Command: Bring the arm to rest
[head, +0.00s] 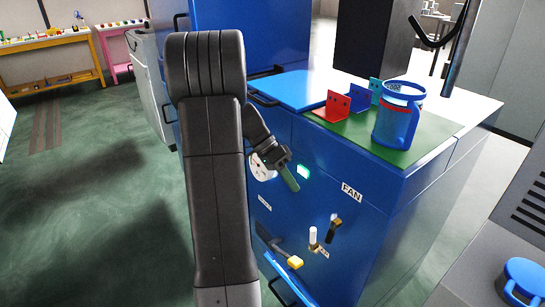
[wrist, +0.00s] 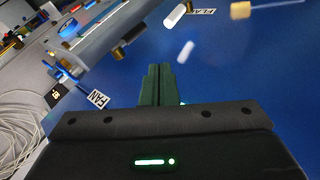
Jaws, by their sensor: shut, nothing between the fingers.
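My gripper (head: 291,181) is in front of the blue cabinet's (head: 385,210) front panel, at the end of my raised, folded arm. Its green fingers point down and to the right in the head view, near a lit green indicator (head: 303,171). In the wrist view the fingers (wrist: 157,72) are together, with nothing between them. I cannot tell how far the fingertips are from the panel. A round gauge (head: 263,166) is partly hidden behind the gripper.
A blue mug (head: 396,125), a red bracket (head: 332,106) and a blue bracket (head: 359,97) stand on the cabinet's green mat (head: 428,136). Switches (head: 313,238) and a yellow-ended lever (head: 294,262) stick out from the panel. Open floor (head: 95,205) lies at left.

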